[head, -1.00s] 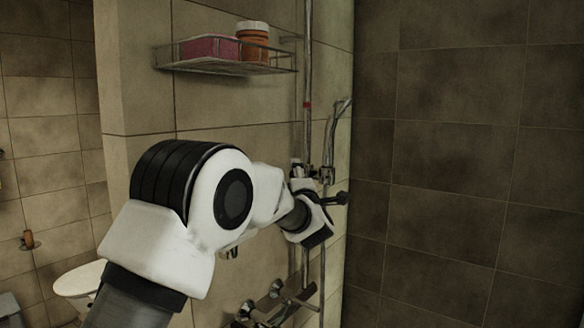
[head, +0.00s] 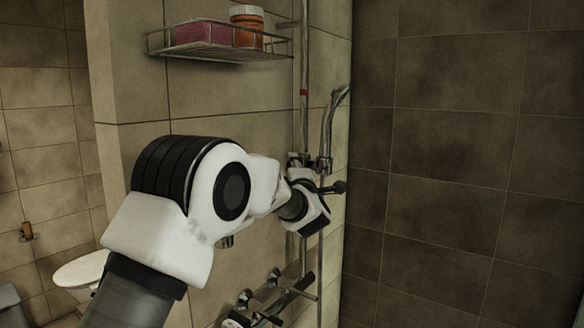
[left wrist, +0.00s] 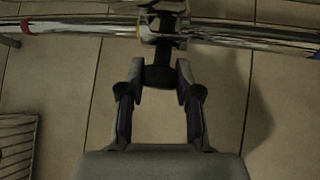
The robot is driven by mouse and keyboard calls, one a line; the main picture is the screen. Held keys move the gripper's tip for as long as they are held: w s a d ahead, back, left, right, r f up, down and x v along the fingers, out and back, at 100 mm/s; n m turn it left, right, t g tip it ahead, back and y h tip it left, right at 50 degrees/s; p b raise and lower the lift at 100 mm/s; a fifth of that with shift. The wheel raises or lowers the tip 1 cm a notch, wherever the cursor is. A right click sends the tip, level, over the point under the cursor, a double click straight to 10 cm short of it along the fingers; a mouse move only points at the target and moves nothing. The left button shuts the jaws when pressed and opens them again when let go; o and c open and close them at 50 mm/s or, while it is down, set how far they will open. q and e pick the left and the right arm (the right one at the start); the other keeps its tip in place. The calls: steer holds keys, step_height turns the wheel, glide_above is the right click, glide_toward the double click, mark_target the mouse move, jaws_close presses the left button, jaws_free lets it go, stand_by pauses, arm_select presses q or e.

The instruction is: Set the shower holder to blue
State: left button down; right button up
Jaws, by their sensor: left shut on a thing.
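The shower holder (head: 321,165) is a chrome and dark clamp on a vertical chrome rail, with the hand shower (head: 338,98) tilted up in it. My left gripper (head: 306,178) is at the holder, partly hidden by its own wrist. In the left wrist view, the left gripper (left wrist: 160,78) is shut on the holder's dark knob (left wrist: 160,76). There the rail runs across the top. A red mark (left wrist: 26,27) is near its left end and a blue mark (left wrist: 317,55) at its right edge. The red mark (head: 304,92) shows above the holder in the head view; the blue one does not.
A wire shelf (head: 215,52) with a pink box and an orange jar hangs above my arm. Shower taps (head: 272,280) are on the wall below the gripper. A dark tiled wall (head: 450,150) stands to the right.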

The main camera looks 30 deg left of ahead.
step_height(320, 180, down, 16)
steer(key=b, duration=1.5)
steer(key=shift+r, duration=0.2)
